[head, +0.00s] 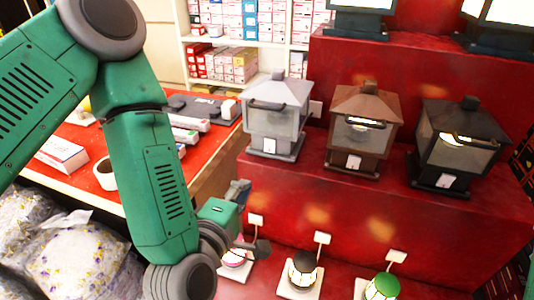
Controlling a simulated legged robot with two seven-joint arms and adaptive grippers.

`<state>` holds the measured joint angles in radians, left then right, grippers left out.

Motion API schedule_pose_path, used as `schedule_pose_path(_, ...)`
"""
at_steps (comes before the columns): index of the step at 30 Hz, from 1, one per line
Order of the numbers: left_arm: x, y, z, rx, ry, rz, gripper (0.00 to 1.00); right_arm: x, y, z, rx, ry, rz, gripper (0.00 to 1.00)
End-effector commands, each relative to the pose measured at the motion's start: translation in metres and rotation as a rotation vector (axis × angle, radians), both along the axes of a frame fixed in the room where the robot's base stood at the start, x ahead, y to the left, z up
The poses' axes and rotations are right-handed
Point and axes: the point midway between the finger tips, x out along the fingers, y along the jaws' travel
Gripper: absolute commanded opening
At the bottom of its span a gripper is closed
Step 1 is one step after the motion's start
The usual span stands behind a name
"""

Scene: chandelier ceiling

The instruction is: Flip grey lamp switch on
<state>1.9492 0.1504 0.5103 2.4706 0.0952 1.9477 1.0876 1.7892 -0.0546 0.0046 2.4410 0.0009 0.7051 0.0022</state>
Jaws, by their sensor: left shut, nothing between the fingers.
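The grey lamp (276,112) stands at the left end of the red middle step, with brown and black lamps to its right. A small white switch plate (269,146) is on the front of its base; the position of the switch is too small to read. No bright glow shows inside the grey lamp. My left gripper (262,250) is shut and empty, below and in front of the grey lamp, apart from it, and overlaps a small pink lamp (235,260) in the picture. My right gripper is not in view.
The brown lamp (362,132) and black lamp (455,148) show bright patches inside. Small lamps, one dark (303,271) and one green (382,287), sit on the lower red step. A red-topped counter with boxes is at the left.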

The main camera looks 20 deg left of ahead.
Motion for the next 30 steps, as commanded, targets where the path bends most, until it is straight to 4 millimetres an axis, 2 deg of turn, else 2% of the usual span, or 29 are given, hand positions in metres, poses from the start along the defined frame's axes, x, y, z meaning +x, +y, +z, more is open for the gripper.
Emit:
schedule_pose_path(5,0.012,-0.001,-0.001,0.001,-0.003,0.002,0.00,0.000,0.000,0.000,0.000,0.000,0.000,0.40)
schedule_pose_path(8,0.028,-0.001,-0.002,0.002,-0.005,0.003,0.00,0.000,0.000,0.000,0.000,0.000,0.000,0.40)
schedule_pose_path(15,0.080,-0.003,-0.009,0.002,-0.004,0.002,0.00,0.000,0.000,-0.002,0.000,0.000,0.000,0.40)
schedule_pose_path(21,0.116,-0.004,-0.014,0.003,-0.003,0.002,0.00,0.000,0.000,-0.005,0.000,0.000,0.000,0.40)
schedule_pose_path(25,0.131,-0.005,-0.016,0.002,-0.002,0.001,0.00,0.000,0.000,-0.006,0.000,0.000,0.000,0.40)
schedule_pose_path(30,0.139,-0.005,-0.017,0.002,0.000,0.000,0.00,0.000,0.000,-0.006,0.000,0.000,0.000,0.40)
